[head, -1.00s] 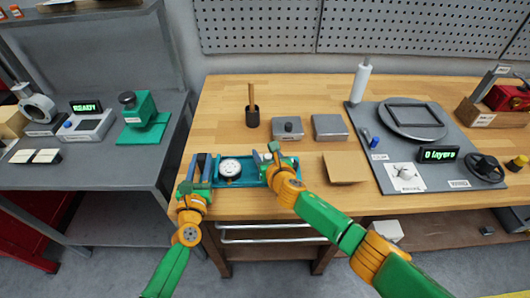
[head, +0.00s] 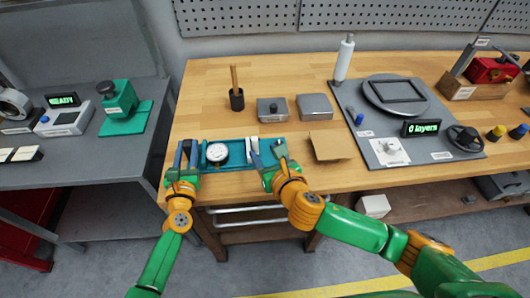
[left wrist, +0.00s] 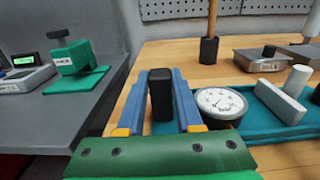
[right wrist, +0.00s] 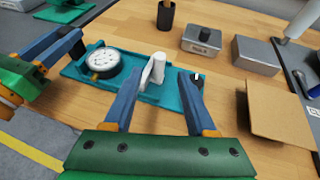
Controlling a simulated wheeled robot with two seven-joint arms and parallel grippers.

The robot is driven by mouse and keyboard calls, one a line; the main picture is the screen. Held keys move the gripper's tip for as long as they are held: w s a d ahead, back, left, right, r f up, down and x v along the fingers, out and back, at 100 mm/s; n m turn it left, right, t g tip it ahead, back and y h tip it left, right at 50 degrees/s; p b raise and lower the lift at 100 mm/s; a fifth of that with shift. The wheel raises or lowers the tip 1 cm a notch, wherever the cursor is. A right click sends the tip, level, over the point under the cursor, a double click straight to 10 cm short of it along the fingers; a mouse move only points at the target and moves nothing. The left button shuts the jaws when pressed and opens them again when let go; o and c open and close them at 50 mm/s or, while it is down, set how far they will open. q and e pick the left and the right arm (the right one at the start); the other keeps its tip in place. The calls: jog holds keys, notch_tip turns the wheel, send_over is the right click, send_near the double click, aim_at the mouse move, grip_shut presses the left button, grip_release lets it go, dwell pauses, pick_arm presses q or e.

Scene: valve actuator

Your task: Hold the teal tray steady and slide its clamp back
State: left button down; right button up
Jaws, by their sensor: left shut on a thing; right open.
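The teal tray (head: 238,153) lies along the table's front edge, carrying a round white dial gauge (head: 217,153). It also shows in the left wrist view (left wrist: 262,128). My left gripper (head: 186,156) is shut on a black upright handle (left wrist: 160,95) at the tray's left end. The white clamp (right wrist: 156,68) stands upright on the tray, right of the gauge. My right gripper (right wrist: 162,84) is open, its blue fingers on either side of the clamp in the right wrist view. I cannot tell whether they touch it. In the head view the fingers partly hide the tray's right end.
A cardboard piece (head: 331,146) lies just right of my right gripper. Two grey boxes (head: 272,110) (head: 314,107) and a black cup with a stick (head: 237,99) stand behind the tray. A grey mat (head: 365,148) with equipment is further right.

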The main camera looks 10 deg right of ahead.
pick_arm(q)
jog(key=c, duration=0.5)
grip_release()
